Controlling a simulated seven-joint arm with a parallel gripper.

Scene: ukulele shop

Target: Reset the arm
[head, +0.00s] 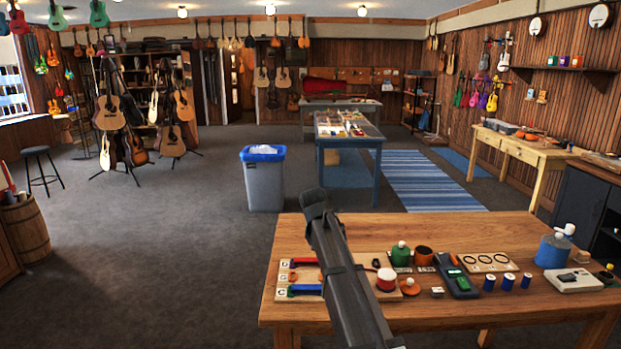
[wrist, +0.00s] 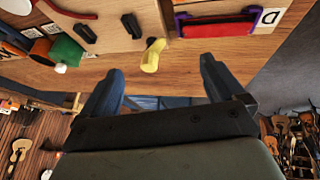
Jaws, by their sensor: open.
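My gripper (head: 314,204) is at the top end of my dark grey arm, which rises over the left part of the wooden table in the head view. In the wrist view my gripper (wrist: 161,66) has its two blue-grey fingers spread wide apart with nothing held between them. A yellow piece with a dark end (wrist: 152,56) shows past the fingertips, on or by the table's edge. My arm hides part of the board on the table in the head view.
The wooden table (head: 470,318) holds a board with red and blue strips (head: 305,290), a green-topped jar (head: 401,254), a dark meter (head: 457,278), blue cylinders (head: 508,283) and a blue jar (head: 552,251). A grey bin (head: 264,182) stands behind.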

